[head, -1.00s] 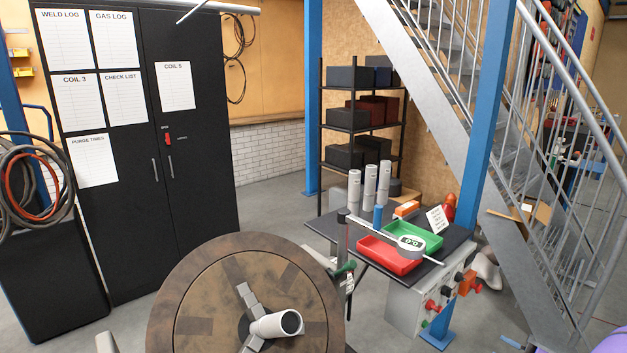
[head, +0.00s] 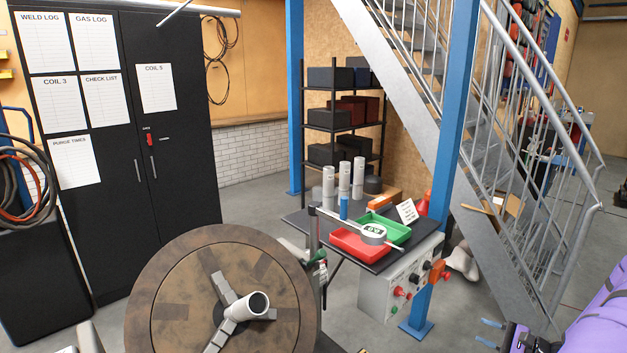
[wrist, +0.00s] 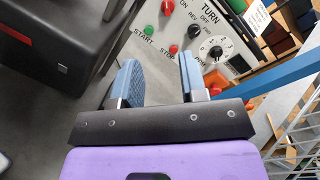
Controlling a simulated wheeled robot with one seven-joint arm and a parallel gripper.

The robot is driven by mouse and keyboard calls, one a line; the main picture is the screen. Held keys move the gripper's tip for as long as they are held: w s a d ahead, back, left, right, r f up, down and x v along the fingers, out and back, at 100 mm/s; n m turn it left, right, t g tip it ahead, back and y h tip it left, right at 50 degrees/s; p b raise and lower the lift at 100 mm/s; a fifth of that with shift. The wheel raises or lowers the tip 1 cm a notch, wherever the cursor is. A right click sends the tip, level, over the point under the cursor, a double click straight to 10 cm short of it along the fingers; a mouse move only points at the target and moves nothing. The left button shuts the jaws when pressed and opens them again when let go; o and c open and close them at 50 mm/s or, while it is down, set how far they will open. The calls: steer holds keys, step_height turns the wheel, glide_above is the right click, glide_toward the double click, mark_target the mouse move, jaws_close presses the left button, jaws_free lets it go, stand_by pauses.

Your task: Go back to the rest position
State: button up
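My gripper (head: 489,332) is at the lower right of the head view, low in front of the blue post and the stairs. My purple arm (head: 600,315) reaches in from the right edge. In the wrist view my gripper (wrist: 157,62) has its two blue-padded fingers apart, with nothing between them. Beyond the fingers is the grey control box (wrist: 165,40) with its dial and START and STOP buttons. The fingers do not appear to touch it. The rest position is not marked by anything in view.
The control box (head: 372,300) stands under a dark table holding a red tray (head: 355,242), a green tray (head: 392,231) and a caliper. A blue post (head: 452,130) and stairs (head: 520,250) rise at right. A large round turntable (head: 165,290) stands front left.

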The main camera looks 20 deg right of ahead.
steer(key=w+a+r+n+g, duration=0.3)
steer(key=a+r+n+g, duration=0.5)
steer(key=r, duration=0.6)
steer(key=w+a+r+n+g, duration=0.3)
steer(key=a+r+n+g, duration=0.25)
steer(key=a+r, duration=0.7)
steer(key=s+a+r+n+t+h, duration=0.2)
steer(key=s+a+r+n+h, duration=0.1)
steer(key=s+a+r, duration=0.4)
steer(key=s+a+r+n+t+h, duration=0.1)
steer(key=s+a+r+n+h, duration=0.3)
steer(key=s+a+r, duration=0.3)
step_height(320, 180, up, 5)
steer(key=shift+s+r+t+h, duration=0.15)
steer(key=shift+s+t+h, duration=0.2)
steer(key=shift+s+h, duration=0.45)
